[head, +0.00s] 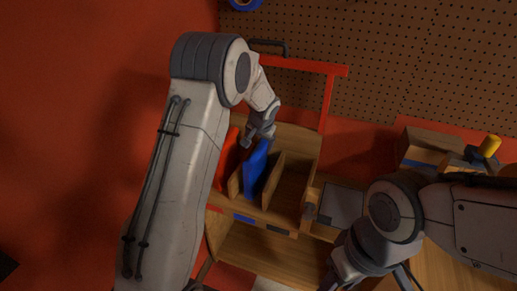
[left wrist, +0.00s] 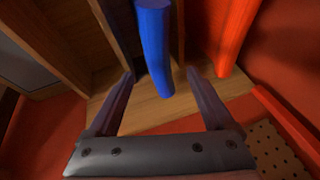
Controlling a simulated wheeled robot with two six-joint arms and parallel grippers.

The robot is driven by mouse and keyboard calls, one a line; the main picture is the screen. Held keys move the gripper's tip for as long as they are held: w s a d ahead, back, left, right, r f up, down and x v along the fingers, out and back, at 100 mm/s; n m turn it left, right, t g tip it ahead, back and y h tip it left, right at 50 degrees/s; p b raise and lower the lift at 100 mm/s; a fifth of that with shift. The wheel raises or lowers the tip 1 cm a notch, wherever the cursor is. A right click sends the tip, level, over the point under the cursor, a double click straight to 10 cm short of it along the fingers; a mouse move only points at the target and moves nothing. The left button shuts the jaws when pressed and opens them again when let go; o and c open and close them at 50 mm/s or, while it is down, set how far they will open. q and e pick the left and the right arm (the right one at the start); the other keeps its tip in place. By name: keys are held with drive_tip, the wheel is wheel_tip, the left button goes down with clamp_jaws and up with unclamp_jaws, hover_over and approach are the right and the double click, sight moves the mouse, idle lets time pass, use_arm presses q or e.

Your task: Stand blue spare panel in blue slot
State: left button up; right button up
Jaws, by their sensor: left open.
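The blue panel (head: 256,168) stands on edge, looking slightly tilted, in a wooden rack between two dividers. A blue mark (head: 243,218) is on the rack's front edge below that compartment. My left gripper (head: 262,131) is at the panel's far upper end. In the left wrist view the gripper (left wrist: 163,76) is open, with one finger on each side of the blue panel (left wrist: 155,45) and visible gaps between. The panel's lower edge is hidden in the head view. My right gripper (head: 368,279) is at the bottom edge, its fingers partly cut off.
A red panel (head: 228,160) stands in the compartment to the left; it also shows in the left wrist view (left wrist: 234,35). The wooden rack (head: 294,140) has an empty compartment to the right and a red frame (head: 328,100) behind. Wooden blocks and a yellow-topped item (head: 490,146) sit at right.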

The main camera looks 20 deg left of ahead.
use_arm(q)
drive_tip(key=s+d+r+m+g+h, duration=0.1)
drive_tip(key=s+d+r, duration=0.3)
drive_tip(key=s+d, duration=0.45)
drive_tip(key=s+d+r+m+g+h, duration=0.1)
drive_tip(key=s+d+r, duration=0.3)
drive_tip(key=s+d, duration=0.45)
drive_tip(key=s+d+m+g+h, duration=0.1)
drive_tip(key=s+m+g, duration=0.1)
drive_tip(key=s, duration=2.3)
drive_tip(key=shift+d+r+m+g, duration=0.25)
drive_tip(key=shift+m+g, duration=0.15)
drive_tip(key=shift+m, duration=0.4)
wheel_tip(320, 180, up, 9)
drive_tip(key=p, duration=0.9)
